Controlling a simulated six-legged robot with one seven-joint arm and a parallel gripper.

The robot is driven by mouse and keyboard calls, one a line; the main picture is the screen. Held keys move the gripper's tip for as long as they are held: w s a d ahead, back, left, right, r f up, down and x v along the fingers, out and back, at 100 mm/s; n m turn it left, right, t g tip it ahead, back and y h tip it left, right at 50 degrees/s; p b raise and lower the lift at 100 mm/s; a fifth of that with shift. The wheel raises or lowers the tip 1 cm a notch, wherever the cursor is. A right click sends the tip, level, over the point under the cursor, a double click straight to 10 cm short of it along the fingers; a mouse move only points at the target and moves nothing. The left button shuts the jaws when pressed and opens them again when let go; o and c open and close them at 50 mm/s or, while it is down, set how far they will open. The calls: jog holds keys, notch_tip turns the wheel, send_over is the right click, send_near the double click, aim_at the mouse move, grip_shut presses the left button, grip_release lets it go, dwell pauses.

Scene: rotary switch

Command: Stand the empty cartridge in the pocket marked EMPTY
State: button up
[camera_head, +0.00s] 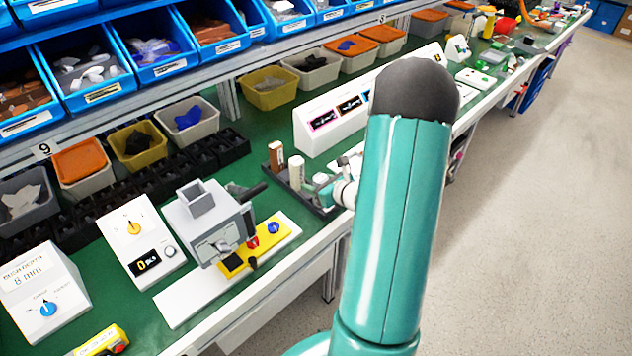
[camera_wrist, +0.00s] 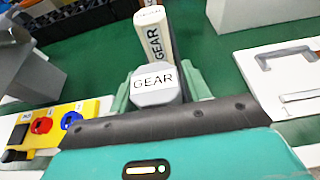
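A cartridge with a pale grey cap marked GEAR (camera_wrist: 153,84) is between the fingers of my gripper (camera_wrist: 157,94) in the wrist view. Both green fingers lie close against its sides, and its lower part is hidden. Another pale cartridge (camera_wrist: 153,36), also marked GEAR, stands just beyond it; it shows upright in the head view (camera_head: 297,171). A brown cartridge (camera_head: 276,156) stands farther back in the dark tray (camera_head: 323,208). My gripper (camera_head: 325,183) is over this tray, partly hidden by my arm. I cannot make out an EMPTY mark or pocket.
A grey machine (camera_head: 207,222) stands left of the tray, with a white panel (camera_head: 188,298) in front. A switch box with an orange knob (camera_head: 138,240) stands farther left. A white display box (camera_head: 330,120) stands behind the tray. Bins fill the back.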

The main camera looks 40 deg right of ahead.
jog(key=shift+o, duration=0.7)
jog(key=shift+r, duration=0.25)
jog(key=v, duration=1.2)
